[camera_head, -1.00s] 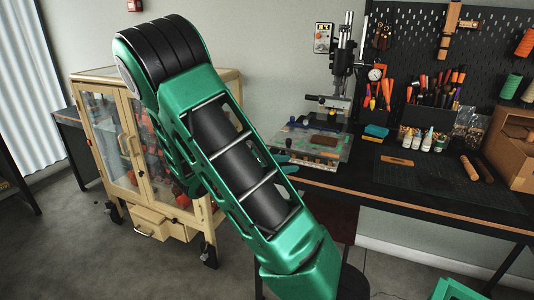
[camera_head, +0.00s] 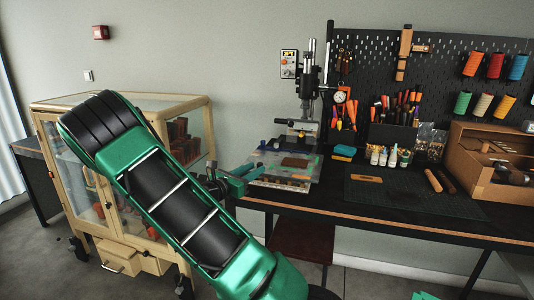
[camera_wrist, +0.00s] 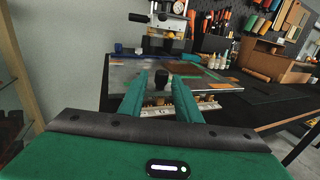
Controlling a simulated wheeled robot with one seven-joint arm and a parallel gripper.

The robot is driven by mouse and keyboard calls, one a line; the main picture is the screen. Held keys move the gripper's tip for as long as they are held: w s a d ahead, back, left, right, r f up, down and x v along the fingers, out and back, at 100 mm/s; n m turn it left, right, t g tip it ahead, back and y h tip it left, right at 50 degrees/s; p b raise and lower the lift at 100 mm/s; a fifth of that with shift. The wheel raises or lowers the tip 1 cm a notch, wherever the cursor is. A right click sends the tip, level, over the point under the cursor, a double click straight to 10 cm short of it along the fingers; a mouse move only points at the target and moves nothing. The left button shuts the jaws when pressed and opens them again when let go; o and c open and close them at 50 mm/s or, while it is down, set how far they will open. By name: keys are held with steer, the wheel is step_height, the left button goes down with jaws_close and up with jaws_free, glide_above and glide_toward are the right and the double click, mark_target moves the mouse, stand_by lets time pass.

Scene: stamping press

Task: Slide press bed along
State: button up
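The stamping press (camera_head: 306,100) stands at the left end of the dark bench, with a tall metal column and a dial gauge. Its flat grey press bed (camera_head: 270,158) lies low at the base, with a brown piece (camera_head: 294,162) on top. My gripper (camera_head: 252,177) is at the left front edge of the bed. In the wrist view my gripper (camera_wrist: 160,90) is open, with a finger on each side. A black knob (camera_wrist: 161,80) at the bed's near edge shows in the gap between the fingers. Whether it lies within their reach or beyond the tips, I cannot tell. The bed also shows in the wrist view (camera_wrist: 200,74).
A cream glass cabinet (camera_head: 190,108) stands left, close behind my arm. Tools, small bottles (camera_head: 383,156) and a cutting mat (camera_head: 425,195) are right of the press. A wooden box (camera_head: 490,165) stands farther right.

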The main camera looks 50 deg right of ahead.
mark_target(267, 154)
steer(key=shift+d, duration=0.7)
jaws_close()
steer(key=shift+w+d, duration=0.1)
steer(key=shift+w+d, duration=0.35)
steer(key=shift+d, duration=0.3)
steer(key=shift+w+d, duration=0.3)
steer(key=shift+d, duration=0.35)
steer(key=shift+w+d, duration=0.35)
steer(key=shift+d, duration=0.3)
steer(key=shift+w+d, duration=0.9)
steer(key=shift+d, duration=1.15)
steer(key=shift+w+d, duration=0.9)
steer(key=shift+d, duration=1.1)
steer(key=shift+w+d, duration=0.9)
steer(key=shift+d, duration=1.15)
steer(key=shift+o, duration=0.8)
jaws_free()
steer(key=shift+o, duration=0.4)
steer(key=shift+s+d, duration=0.1)
steer(key=shift+s, duration=0.1)
